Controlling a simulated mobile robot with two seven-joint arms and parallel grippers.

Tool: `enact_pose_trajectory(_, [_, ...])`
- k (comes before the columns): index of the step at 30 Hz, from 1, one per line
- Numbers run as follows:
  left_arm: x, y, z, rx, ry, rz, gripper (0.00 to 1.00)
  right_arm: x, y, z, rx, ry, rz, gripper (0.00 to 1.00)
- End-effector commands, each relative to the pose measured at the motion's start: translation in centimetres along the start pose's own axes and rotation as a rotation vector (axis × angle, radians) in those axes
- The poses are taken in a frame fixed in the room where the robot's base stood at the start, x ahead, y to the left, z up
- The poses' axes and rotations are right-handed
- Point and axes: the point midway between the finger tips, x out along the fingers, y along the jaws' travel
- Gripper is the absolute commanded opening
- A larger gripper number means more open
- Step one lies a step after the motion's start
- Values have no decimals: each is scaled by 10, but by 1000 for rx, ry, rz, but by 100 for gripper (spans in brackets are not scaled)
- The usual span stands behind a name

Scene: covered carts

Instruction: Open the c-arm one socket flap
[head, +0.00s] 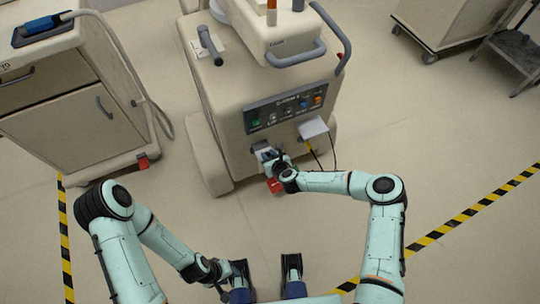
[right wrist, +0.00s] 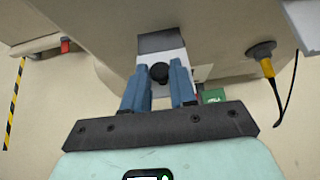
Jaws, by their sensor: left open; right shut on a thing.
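The beige c-arm cart (head: 232,110) stands in the upper middle of the head view, with a dark socket panel on its front. Below the panel is a small pale socket flap (head: 262,149), partly hidden by my right gripper (head: 270,157). In the right wrist view the flap (right wrist: 165,57) is light with a grey upper part and a round black knob (right wrist: 159,73). The blue fingers of my right gripper (right wrist: 160,82) stand on either side of the knob, shut on the flap's knob. My left gripper (head: 222,278) is open and low, away from the cart.
A white box (head: 313,128) with a yellow plug (right wrist: 265,65) and black cable is right of the flap. A red tag (head: 275,185) lies below it and a green label (right wrist: 214,95) is nearby. Another cart (head: 75,105) stands at left. Floor between is clear.

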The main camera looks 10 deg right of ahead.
Motion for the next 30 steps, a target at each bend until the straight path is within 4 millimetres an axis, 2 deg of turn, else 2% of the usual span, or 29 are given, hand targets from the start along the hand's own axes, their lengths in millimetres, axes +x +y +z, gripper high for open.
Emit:
enact_pose_trajectory(16, [-4, 0, 3, -2, -9, -2, 43, 0, 0, 0, 0, 31, 0, 0])
enact_pose_trajectory(17, [-4, 0, 3, -2, -9, -2, 43, 0, 0, 0, 0, 31, 0, 36])
enact_pose_trajectory(18, [-4, 0, 3, -2, -8, -2, 43, 0, 0, 0, 0, 31, 0, 49])
enact_pose_trajectory(30, [-5, 1, 3, -1, -9, -2, 43, -5, 0, 2, 0, 29, 0, 50])
